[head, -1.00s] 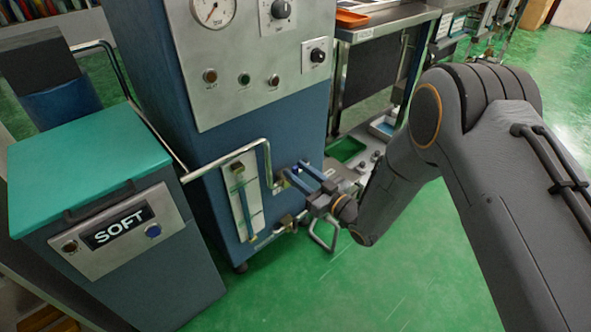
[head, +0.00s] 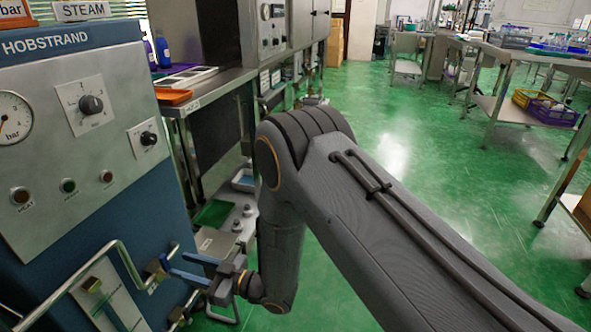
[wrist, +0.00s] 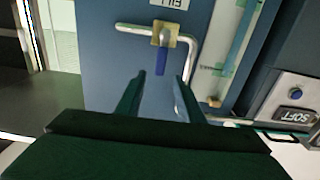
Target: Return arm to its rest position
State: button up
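My gripper (head: 177,263) is at the lower left in the head view, in front of the blue machine (head: 165,225) marked HOBSTRAND. Its two fingers are apart with nothing seen between them. In the wrist view my gripper (wrist: 157,88) also shows open, its fingers pointing at a valve with a blue lever (wrist: 161,61) on a bent metal pipe (wrist: 192,65). The lever hangs down in the picture, just beyond the fingertips; whether they touch it cannot be told. My arm stretches from the lower right to the machine.
A steel bench (head: 200,95) with an orange tray stands beside the machine. A green tray (head: 214,213) lies on its low shelf near my arm. A SOFT panel (wrist: 295,115) shows in the wrist view. Green floor (head: 400,150) is open to the right.

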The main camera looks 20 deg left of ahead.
jog(key=w+d+r+m+t+h, duration=0.2)
jog(key=w+d+r+t, duration=0.15)
jog(key=w, duration=0.45)
jog(key=w+d+r+m+t+h, duration=0.2)
jog(key=w+d+r+h, duration=0.15)
jog(key=w, duration=0.45)
jog(key=w+d+r+m+t+h, duration=0.2)
jog(key=w+d+r+t+h, duration=0.25)
jog(key=d, duration=0.65)
jog(key=s+d+r+m+g+h, duration=0.1)
jog(key=s+d+r+m+h, duration=0.15)
jog(key=d, duration=0.55)
jog(key=s+d+r+m+g+h, duration=0.1)
jog(key=d+r+m, duration=0.15)
jog(key=d, duration=0.55)
jog(key=s+d+r+m+g+h, duration=0.15)
jog(key=d+r, duration=0.25)
jog(key=d, duration=0.5)
jog(key=s+d+r+m+g+h, duration=0.1)
jog(key=s+d+r+m+g, duration=0.1)
jog(key=s+d, duration=0.6)
jog(key=s+d+r+m+g+h, duration=0.1)
jog(key=s+d+r+m+g, duration=0.2)
jog(key=s, duration=0.8)
jog(key=d+r+m+h+p, duration=0.1)
jog(key=d+r+p, duration=0.8)
jog(key=p, duration=1)
jog(key=shift+d+m, duration=0.35)
jog(key=shift+d, duration=0.4)
